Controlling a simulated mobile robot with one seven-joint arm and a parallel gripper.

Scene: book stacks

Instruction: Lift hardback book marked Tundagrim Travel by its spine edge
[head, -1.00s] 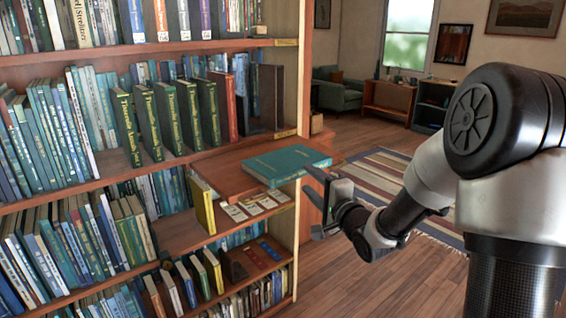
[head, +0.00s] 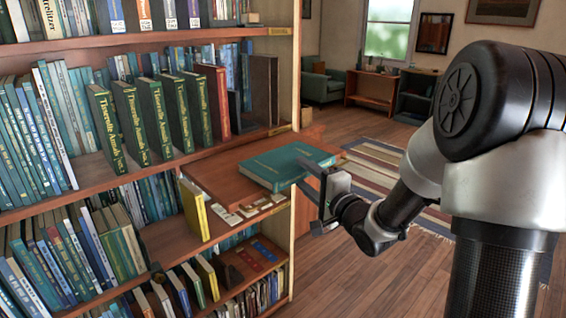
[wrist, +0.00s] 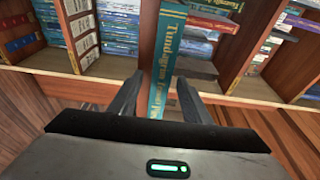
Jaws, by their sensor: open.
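The teal hardback (head: 287,167) lies flat on a brown wooden ledge beside the bookcase, its near right end sticking out past the ledge. In the wrist view its spine (wrist: 163,65) shows gold lettering reading "Tundagrim Travel", with the end of the title hidden low down by my gripper body. My gripper (head: 301,173) is at the book's near right edge, turned on its side. In the wrist view my gripper (wrist: 161,92) is open, with one finger on each side of the spine. A gap seems to show beside the book; I cannot tell whether either finger touches it.
The bookcase upright (head: 296,70) stands close behind the book. A yellow book (head: 195,209) stands left of the ledge, and small label cards (head: 229,218) lie in front. Open wooden floor (head: 345,275) and a striped rug (head: 385,175) are to the right.

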